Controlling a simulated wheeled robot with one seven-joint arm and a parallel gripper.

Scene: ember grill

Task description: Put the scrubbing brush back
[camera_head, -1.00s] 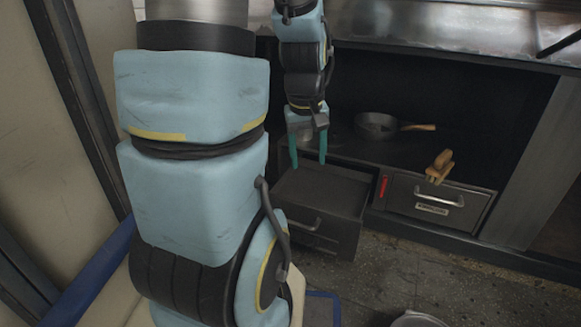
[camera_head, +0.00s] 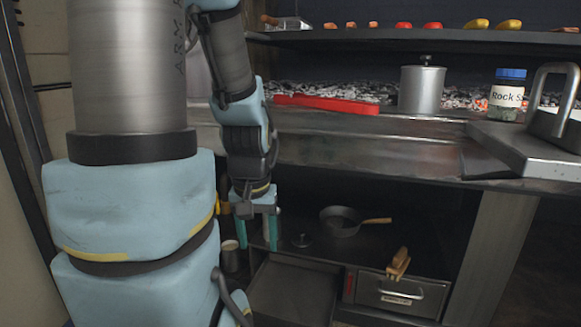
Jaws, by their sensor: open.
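The scrubbing brush (camera_head: 398,264), with a wooden body and pale bristles, appears to rest at the top front edge of the closed drawer (camera_head: 392,291) under the counter. My gripper (camera_head: 257,234) points down with its two teal fingers apart and nothing between them. It is to the left of the brush and well apart from it, near the pulled-out drawer (camera_head: 300,262).
The counter (camera_head: 390,150) overhangs this shelf. Above are a pot (camera_head: 421,90), a salt jar (camera_head: 507,94) and a red-handled tool (camera_head: 325,104).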

